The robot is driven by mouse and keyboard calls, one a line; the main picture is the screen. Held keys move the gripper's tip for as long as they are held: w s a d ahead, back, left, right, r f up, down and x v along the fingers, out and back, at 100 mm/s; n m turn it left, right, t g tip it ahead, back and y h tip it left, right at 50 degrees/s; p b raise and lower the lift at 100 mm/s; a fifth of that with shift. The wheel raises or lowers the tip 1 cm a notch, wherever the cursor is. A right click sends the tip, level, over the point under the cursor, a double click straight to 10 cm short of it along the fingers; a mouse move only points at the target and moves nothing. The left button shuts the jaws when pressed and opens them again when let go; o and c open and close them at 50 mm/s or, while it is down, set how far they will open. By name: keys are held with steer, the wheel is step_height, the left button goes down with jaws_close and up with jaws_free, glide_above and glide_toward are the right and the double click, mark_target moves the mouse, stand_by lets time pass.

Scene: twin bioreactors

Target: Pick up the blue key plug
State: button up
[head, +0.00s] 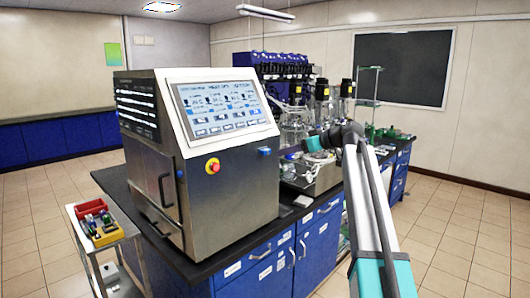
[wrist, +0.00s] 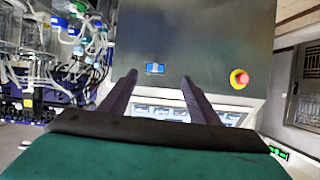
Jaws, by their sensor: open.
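The blue key plug (head: 264,151) sits on the front panel of the steel control cabinet (head: 235,190), below the screen's right end. It also shows in the wrist view (wrist: 155,68), small and set in the dark panel, between the lines of my two fingers and a little beyond their tips. My gripper (wrist: 159,78) is open and empty, its dark fingers apart. In the head view my gripper (head: 307,144) is to the right of the plug, apart from it. The fingers are hard to make out there.
A red emergency button (head: 212,166) is on the same panel, left of the plug. The touchscreen (head: 222,107) is above it. Glass vessels and tubing (head: 295,125) crowd the bench behind. A cart with red and yellow bins (head: 90,208) stands at the left.

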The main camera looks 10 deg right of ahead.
steer(key=r, duration=0.1)
steer(key=d+r, duration=0.1)
steer(key=shift+s+d+r, duration=0.3)
steer(key=shift+s+r, duration=0.05)
steer(key=shift+s, duration=0.05)
steer(key=p, duration=0.2)
glide_toward(265, 152)
steer(key=w, duration=0.3)
steer(key=shift+w+a+f, duration=0.15)
steer(key=shift+a+f, duration=0.15)
steer(key=shift+f, duration=0.3)
steer(key=shift+w+a+p, duration=0.1)
steer(key=shift+p, duration=0.3)
